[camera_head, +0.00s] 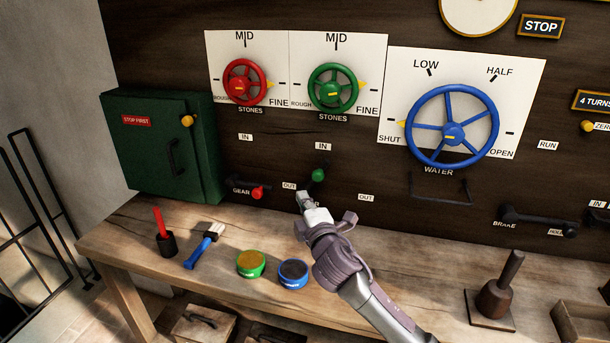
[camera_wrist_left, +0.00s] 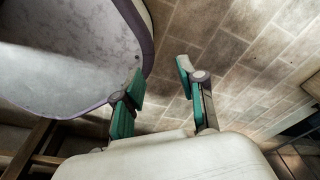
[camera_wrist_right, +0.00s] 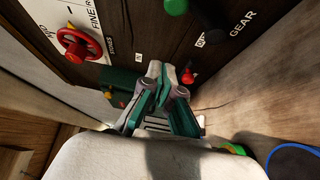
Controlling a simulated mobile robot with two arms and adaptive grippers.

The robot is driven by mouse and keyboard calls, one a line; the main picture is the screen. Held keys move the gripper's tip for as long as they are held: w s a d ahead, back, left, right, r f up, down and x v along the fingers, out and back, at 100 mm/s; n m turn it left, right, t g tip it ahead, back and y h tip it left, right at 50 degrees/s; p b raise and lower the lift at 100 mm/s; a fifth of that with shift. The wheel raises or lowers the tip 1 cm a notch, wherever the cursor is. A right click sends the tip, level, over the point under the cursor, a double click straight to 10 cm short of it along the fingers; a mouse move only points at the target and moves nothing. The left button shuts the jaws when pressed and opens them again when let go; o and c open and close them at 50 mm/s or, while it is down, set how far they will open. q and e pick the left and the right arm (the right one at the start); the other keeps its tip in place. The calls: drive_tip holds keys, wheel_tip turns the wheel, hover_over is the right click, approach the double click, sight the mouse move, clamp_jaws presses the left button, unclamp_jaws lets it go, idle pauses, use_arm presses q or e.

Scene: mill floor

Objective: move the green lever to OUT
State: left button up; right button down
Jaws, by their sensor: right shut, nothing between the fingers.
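The green lever's knob (camera_head: 318,175) is on the dark panel, below an IN label (camera_head: 323,146). An OUT label (camera_head: 366,197) is to its lower right, another OUT label (camera_head: 289,185) to its left. In the right wrist view, the green knob (camera_wrist_right: 175,5) is at the top edge beside a dark rod. My right gripper (camera_head: 303,197) is shut and empty, just below and left of the knob; I cannot tell whether they touch. Its fingers (camera_wrist_right: 156,78) meet in the right wrist view. My left gripper (camera_wrist_left: 160,76) is open and empty over the floor.
A red knob (camera_head: 258,192) by the GEAR label is to the left. Red (camera_head: 245,82), green (camera_head: 332,88) and blue (camera_head: 452,128) wheels are above. The bench (camera_head: 215,285) below holds a brush (camera_head: 204,246) and two tins. A green cabinet (camera_head: 160,146) stands at left.

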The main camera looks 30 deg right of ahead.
sight(313, 181)
use_arm(q)
drive_tip(key=s+a+g, duration=0.1)
drive_tip(key=s, duration=0.6)
drive_tip(key=w+r+p, duration=0.2)
drive_tip(key=p, duration=0.1)
drive_tip(key=shift+w+d+r, duration=0.25)
drive_tip(key=shift+w+d, duration=0.05)
drive_tip(key=shift+w, duration=0.1)
use_arm(e)
drive_tip(key=w+d, duration=0.6)
drive_tip(key=w, duration=0.1)
use_arm(q)
drive_tip(key=shift+w+a, duration=0.15)
drive_tip(key=shift+w, duration=0.05)
use_arm(e)
drive_tip(key=shift+d, duration=0.1)
